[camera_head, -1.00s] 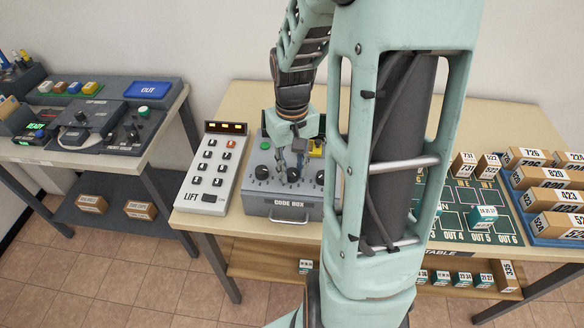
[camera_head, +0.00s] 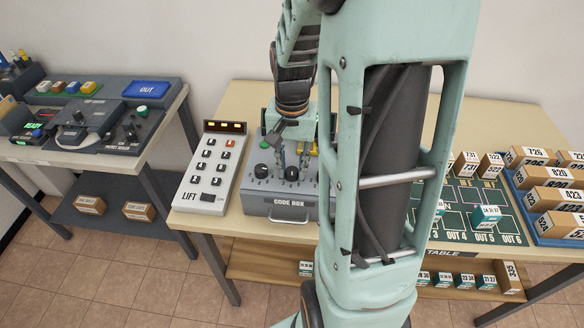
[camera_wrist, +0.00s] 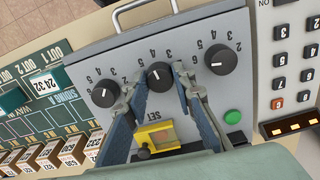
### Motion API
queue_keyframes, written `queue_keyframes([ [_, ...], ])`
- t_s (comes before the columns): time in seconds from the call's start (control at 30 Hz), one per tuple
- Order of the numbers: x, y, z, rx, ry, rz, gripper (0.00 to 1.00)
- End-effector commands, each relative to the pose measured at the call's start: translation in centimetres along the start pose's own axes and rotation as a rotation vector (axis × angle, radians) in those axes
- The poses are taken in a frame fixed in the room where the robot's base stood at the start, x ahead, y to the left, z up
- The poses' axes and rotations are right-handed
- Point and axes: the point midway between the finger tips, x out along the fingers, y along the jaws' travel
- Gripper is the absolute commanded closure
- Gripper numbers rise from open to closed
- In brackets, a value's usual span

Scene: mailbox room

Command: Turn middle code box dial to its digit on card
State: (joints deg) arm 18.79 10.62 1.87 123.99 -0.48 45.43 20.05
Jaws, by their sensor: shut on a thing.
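The grey code box (camera_head: 291,207) stands on the table, with a row of black dials on its sloped top. The middle dial (camera_wrist: 158,75) is between my fingertips, and my gripper (camera_wrist: 160,84) is shut on it. The middle dial has a pale mark, but the digit it points to is not clear. The other dials stand at the left (camera_wrist: 103,93) and right (camera_wrist: 220,60) in the wrist view, untouched. My gripper (camera_head: 292,174) also shows in the head view, pointing down at the box. A yellow part (camera_wrist: 157,135) sits behind the dials. I cannot make out a readable code card.
The white lift keypad (camera_head: 212,168) stands just left of the box. A green button (camera_wrist: 232,116) is near one finger. To the right lies a green sorting board (camera_head: 470,215) with small boxes. My own arm hides the table right of the code box.

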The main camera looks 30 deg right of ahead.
Motion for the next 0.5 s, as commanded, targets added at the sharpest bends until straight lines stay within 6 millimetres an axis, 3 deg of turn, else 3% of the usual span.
queue_keyframes([
  [0.5,-0.08,-0.02,-0.08,0.13,0.002,-0.001,1.0],
])
